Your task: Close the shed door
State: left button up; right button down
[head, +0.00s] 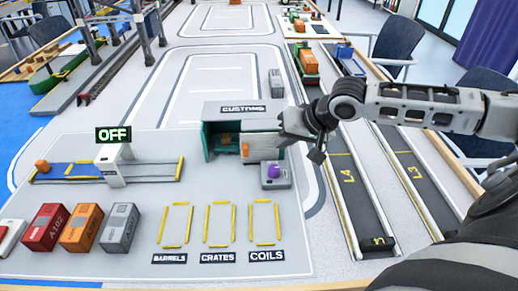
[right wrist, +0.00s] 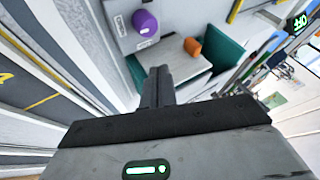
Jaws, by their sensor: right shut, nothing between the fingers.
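The customs shed (head: 236,112) stands at the middle of the board, its front open. In the right wrist view the closed fingers (right wrist: 158,84) are close to a teal panel (right wrist: 135,72); contact cannot be told. An orange piece (right wrist: 192,46) shows by the shed opening. My left gripper is not in view.
A grey box with a purple knob (head: 274,171) stands just in front of the shed's right side. A gate with an OFF sign (head: 114,134) is at the left. Several containers (head: 82,228) stand front left. The marked bays in front are empty.

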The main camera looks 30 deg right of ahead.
aim_at(264, 165)
jog(key=x, duration=0.3)
jog(key=shift+w+a+f, duration=0.15)
jog(key=shift+w+f, duration=0.1)
jog(key=shift+f, duration=0.05)
jog(key=shift+w+a, duration=0.7)
jog(key=shift+a, duration=0.35)
jog(key=shift+w+a, duration=0.35)
jog(key=shift+a, duration=0.25)
